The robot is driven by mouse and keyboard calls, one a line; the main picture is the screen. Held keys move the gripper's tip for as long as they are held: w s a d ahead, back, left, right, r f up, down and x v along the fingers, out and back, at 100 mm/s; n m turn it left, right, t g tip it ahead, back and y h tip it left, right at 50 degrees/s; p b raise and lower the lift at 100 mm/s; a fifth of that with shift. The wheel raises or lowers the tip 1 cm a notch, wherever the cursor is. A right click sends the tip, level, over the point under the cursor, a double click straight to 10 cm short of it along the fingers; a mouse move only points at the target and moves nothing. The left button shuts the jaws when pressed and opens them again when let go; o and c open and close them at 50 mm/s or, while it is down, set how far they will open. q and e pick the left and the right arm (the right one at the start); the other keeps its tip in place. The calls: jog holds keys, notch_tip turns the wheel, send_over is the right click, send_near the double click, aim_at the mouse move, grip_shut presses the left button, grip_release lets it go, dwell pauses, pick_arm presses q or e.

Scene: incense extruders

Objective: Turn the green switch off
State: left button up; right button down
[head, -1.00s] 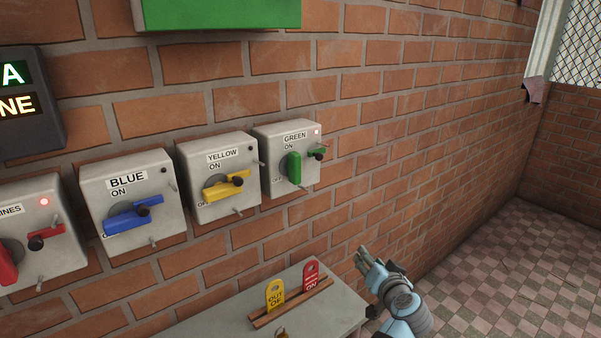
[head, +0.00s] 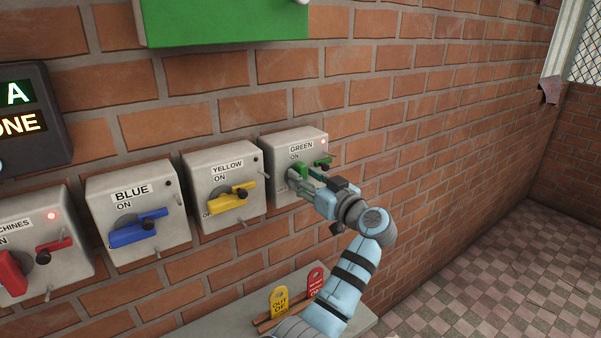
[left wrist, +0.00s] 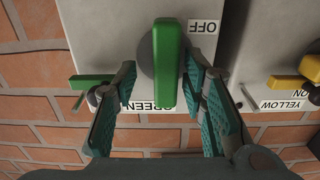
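The green switch (head: 302,170) is a green handle on the grey box labelled GREEN (head: 286,142). Before the arm reached it, the handle showed upright, toward ON. My left gripper (head: 299,180) is at the box, partly covering the handle. In the left wrist view the green handle (left wrist: 170,90) stands lengthwise between my two teal fingers, with gaps on both sides. The gripper is open around it. The OFF label (left wrist: 205,27) appears upside down beside the dial. A smaller green lever (head: 323,162) sits on the box's right side. My right gripper is not in view.
The yellow switch box (head: 225,157) is just left of the green one. The blue switch box (head: 145,172) and a machines box (head: 22,212) are further left. A ledge below holds a yellow tag (head: 279,300) and a red tag (head: 315,281). Brick wall to the right is clear.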

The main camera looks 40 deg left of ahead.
pick_arm(q)
jog(key=shift+s+a+r, duration=0.1)
jog(key=shift+s, duration=0.2)
jog(key=shift+c, duration=0.5)
jog(key=shift+w, duration=0.1)
grip_shut()
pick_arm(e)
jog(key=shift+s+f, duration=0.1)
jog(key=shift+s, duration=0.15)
